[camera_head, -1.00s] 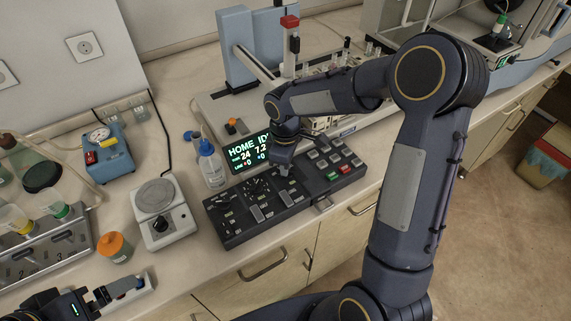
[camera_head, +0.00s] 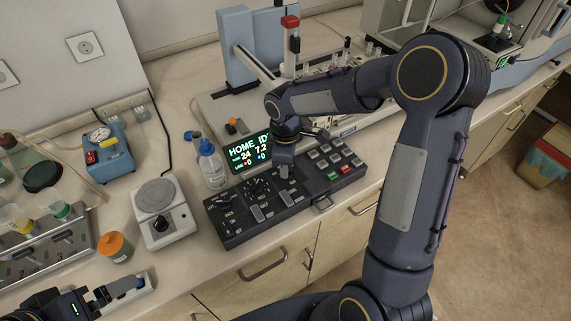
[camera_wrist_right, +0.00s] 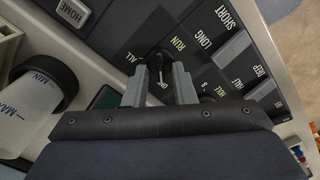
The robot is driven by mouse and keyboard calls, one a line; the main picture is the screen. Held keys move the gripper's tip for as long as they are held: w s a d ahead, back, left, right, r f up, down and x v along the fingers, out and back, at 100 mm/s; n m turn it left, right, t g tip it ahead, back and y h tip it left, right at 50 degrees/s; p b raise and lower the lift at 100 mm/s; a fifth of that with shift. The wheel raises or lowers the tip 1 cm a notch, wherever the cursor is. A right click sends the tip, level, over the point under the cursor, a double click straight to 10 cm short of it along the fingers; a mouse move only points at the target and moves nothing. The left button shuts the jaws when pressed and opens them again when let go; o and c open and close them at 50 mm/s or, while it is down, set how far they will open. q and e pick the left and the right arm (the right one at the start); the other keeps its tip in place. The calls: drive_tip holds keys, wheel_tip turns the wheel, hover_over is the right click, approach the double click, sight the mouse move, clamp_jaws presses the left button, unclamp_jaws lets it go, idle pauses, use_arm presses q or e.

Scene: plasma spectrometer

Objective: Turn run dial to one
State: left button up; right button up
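The run dial (camera_wrist_right: 160,66) is a small black knob with a pale streak, near the printed words RUN and ALL in the right wrist view. A partly hidden label beginning "ON" shows beside it. It sits on the dark control panel (camera_head: 234,226), whose screen (camera_head: 246,156) reads HOME. My right gripper (camera_wrist_right: 160,82) points down at the panel, its grey fingers on either side of the dial; whether they press on it I cannot tell. It hides the dial in the head view. My left gripper (camera_head: 121,289) is low at the left, its opening unclear.
A white balance (camera_head: 163,211), an orange-capped jar (camera_head: 115,247) and a blue-capped bottle (camera_head: 211,166) stand left of the panel. A tube rack (camera_head: 48,248) is at the far left. The bench's front edge runs just below the panel.

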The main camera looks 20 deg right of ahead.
drive_tip(key=shift+o, duration=0.2)
wheel_tip(320, 180, up, 8)
drive_tip(key=shift+f+b, duration=0.2)
drive_tip(key=shift+b, duration=0.2)
drive_tip(key=shift+r, duration=0.1)
idle(0.3)
drive_tip(key=shift+s+d+r, duration=0.1)
drive_tip(key=shift+s, duration=0.1)
drive_tip(key=s+r+m+t+y, duration=0.1)
drive_tip(key=s+m+t+y, duration=0.1)
drive_tip(key=s+m, duration=0.4)
drive_tip(key=s+r+m+t+y, duration=0.1)
drive_tip(key=s+m, duration=0.6)
drive_tip(key=s, duration=0.9)
drive_tip(key=r+t, duration=0.1)
drive_tip(key=t, duration=0.1)
drive_tip(key=shift+s+a+t+y, duration=0.15)
drive_tip(key=shift+a+t+y, duration=0.15)
drive_tip(key=shift+a+y, duration=0.1)
